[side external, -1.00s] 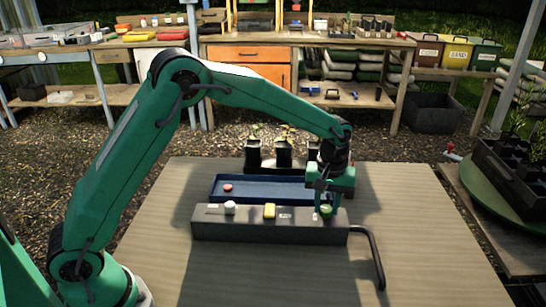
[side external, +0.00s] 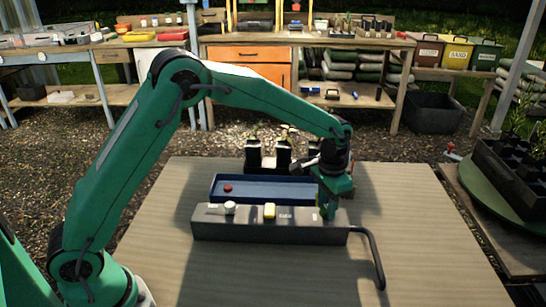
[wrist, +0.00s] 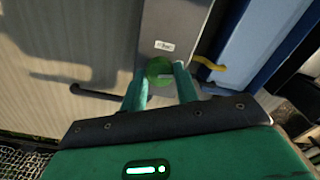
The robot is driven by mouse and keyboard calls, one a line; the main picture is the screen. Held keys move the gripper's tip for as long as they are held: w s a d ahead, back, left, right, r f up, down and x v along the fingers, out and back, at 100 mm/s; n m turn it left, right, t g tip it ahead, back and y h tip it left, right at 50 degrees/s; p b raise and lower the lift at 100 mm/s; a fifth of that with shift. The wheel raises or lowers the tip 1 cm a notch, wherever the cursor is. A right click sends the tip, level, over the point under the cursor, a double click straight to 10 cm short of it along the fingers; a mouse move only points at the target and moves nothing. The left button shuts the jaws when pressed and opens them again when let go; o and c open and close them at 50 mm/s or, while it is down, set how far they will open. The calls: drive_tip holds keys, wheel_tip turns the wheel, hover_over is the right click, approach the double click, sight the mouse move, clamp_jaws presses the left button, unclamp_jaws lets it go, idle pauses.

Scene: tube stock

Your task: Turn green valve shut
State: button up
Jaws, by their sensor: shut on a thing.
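The green valve (wrist: 158,68) is a round knob on the end of the long grey manifold box (side external: 265,230). The box also shows in the wrist view (wrist: 175,20), with a small white label next to the valve. My gripper (side external: 327,208) is low over the right end of the box. In the wrist view my gripper's two green fingers (wrist: 160,80) stand on either side of the valve and are shut on it. In the side view the gripper hides the valve. A white knob (side external: 230,207) and a yellow knob (side external: 269,211) sit further left on the box.
A blue tray (side external: 262,200) holding a small red round thing (side external: 227,189) lies right behind the box. Black pots (side external: 283,155) with seedlings stand behind it. A dark bent pipe (side external: 377,262) leaves the box's right end. The front of the table (side external: 255,275) is clear.

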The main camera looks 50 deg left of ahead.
sight(326, 208)
drive_tip(key=shift+m, duration=1.6)
drive_tip(key=o, duration=1)
drive_tip(key=shift+c, duration=0.2)
drive_tip(key=shift+r, duration=3.95)
